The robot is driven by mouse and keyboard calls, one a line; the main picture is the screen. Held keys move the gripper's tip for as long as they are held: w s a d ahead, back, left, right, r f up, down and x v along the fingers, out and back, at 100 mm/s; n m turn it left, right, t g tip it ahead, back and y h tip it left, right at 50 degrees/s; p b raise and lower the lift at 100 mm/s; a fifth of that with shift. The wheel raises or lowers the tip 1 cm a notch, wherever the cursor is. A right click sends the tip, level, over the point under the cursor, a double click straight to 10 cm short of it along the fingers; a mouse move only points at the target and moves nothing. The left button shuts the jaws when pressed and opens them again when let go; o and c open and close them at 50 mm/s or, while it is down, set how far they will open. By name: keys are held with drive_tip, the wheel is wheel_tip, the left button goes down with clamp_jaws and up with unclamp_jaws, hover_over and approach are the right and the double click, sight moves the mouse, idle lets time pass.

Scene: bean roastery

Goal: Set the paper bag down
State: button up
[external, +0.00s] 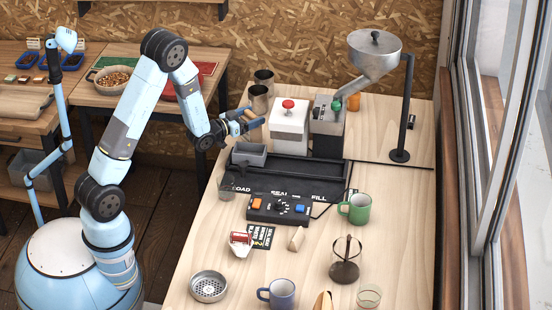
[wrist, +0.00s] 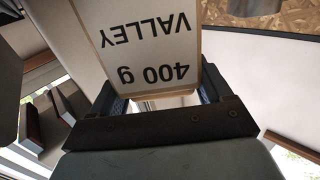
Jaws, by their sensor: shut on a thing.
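My gripper (external: 247,122) is shut on a paper bag (wrist: 150,45) above the far left part of the long table. In the wrist view the bag's pale label reads "VALLEY 400 g" upside down, between the two dark fingers. In the external view only a small tan part of the bag (external: 255,134) shows by the fingers; the rest is hidden or too small to make out. I cannot tell whether its base touches anything.
Below my gripper is a black tray (external: 290,180) marked "LOAD", "SEAL", "FILL", with a grey bin (external: 249,153) beside it. A white box with a red button (external: 289,128) and a hopper (external: 374,55) stand to the right. A green mug (external: 357,208) is nearer the front.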

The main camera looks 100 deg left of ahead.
drive_tip(key=shift+f, duration=0.4)
drive_tip(key=o, duration=1.7)
drive_tip(key=shift+f, duration=0.1)
drive_tip(key=shift+o, duration=0.2)
drive_tip(key=shift+v, duration=3.75)
